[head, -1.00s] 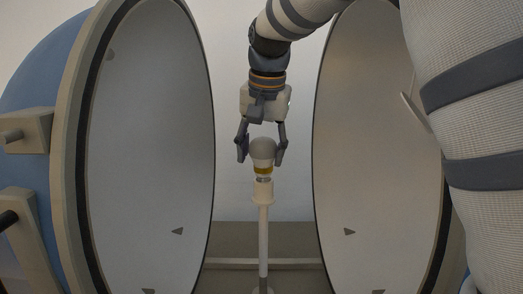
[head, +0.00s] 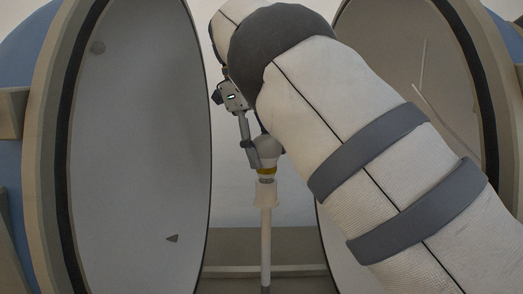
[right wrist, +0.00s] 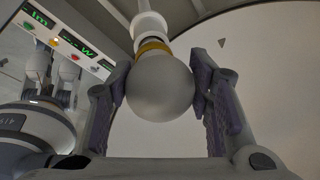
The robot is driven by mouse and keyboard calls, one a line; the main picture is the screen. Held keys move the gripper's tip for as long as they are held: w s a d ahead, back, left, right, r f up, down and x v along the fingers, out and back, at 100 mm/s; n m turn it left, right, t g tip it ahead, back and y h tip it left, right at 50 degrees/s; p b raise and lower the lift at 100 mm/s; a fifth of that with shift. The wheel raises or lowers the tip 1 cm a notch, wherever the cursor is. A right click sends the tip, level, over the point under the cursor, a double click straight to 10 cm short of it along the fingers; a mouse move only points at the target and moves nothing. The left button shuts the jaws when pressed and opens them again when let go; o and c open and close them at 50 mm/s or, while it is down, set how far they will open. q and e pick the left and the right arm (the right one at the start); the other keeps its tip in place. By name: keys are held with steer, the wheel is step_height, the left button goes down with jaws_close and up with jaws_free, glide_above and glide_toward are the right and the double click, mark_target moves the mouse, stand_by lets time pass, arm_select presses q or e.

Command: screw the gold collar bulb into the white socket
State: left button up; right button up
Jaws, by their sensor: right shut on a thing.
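The bulb (head: 267,148) has a frosted globe and a gold collar (head: 266,171). It stands upright, globe up, at the top of the white socket (head: 265,192), which sits on a slim white post. A little metal base shows between collar and socket; how deep it sits I cannot tell. My right gripper (head: 262,157) is shut on the globe. In the right wrist view the bulb (right wrist: 160,87) lies between both fingers, with the gold collar (right wrist: 152,47) and socket (right wrist: 150,22) beyond it. In the head view my arm hides one finger. My left gripper is not in view.
Two large curved shell halves, left (head: 140,130) and right (head: 400,75), stand open around the post with a gap between them. The right wrist view shows a panel with lit green displays (right wrist: 85,47) at the upper left.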

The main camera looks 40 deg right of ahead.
steer(key=o, duration=0.8)
steer(key=shift+w, duration=0.1)
steer(key=shift+o, duration=1.1)
steer(key=shift+w+d, duration=0.1)
steer(key=shift+w, duration=0.05)
